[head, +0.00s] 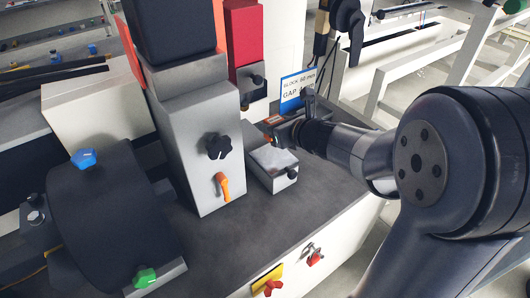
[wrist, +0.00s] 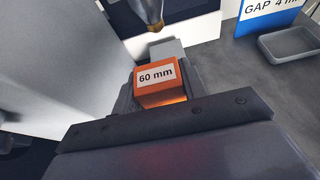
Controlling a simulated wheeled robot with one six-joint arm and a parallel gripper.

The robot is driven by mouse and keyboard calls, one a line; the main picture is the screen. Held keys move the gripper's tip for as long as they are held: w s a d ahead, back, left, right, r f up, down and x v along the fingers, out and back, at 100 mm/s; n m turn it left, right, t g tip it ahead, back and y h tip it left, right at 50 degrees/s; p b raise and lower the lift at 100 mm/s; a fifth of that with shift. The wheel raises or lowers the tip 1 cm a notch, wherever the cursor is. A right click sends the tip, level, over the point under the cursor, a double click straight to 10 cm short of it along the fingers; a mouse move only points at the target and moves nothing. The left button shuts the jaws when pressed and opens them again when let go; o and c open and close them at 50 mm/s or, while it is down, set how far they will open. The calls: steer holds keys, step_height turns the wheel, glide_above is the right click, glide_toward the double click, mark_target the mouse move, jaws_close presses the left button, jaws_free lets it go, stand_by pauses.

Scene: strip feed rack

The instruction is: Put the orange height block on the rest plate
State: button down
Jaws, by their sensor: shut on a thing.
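The orange height block (wrist: 160,85), labelled "60 mm", sits between the dark fingers of my gripper (wrist: 160,92) in the wrist view. My gripper is shut on it. In the head view my gripper (head: 283,130) is at the rear of the dark bench top, and only a little orange (head: 274,119) shows there. A light grey flat piece (wrist: 167,50), possibly the rest plate, lies just beyond the block in the wrist view. I cannot tell whether the block touches it. A metal rod with a brass-coloured tip (wrist: 153,22) hangs above that piece.
A grey column (head: 190,135) with a black knob and orange lever stands left of my gripper. A grey box (head: 272,163) with a black knob is in front of it. A blue-and-white sign (head: 297,90) stands behind. A shallow grey tray (wrist: 292,45) lies to the right.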

steer(key=shift+f+b, duration=1)
steer(key=shift+f, duration=2.3)
steer(key=shift+f, duration=0.1)
steer(key=shift+f, duration=0.1)
steer(key=c, duration=0.8)
jaws_free()
steer(key=shift+s+d+r, duration=0.15)
steer(key=shift+r, duration=0.1)
steer(key=p+v, duration=0.1)
steer(key=v, duration=1)
steer(key=shift+s+d+p, duration=0.15)
steer(key=shift+s+p, duration=0.05)
steer(key=shift+p, duration=0.15)
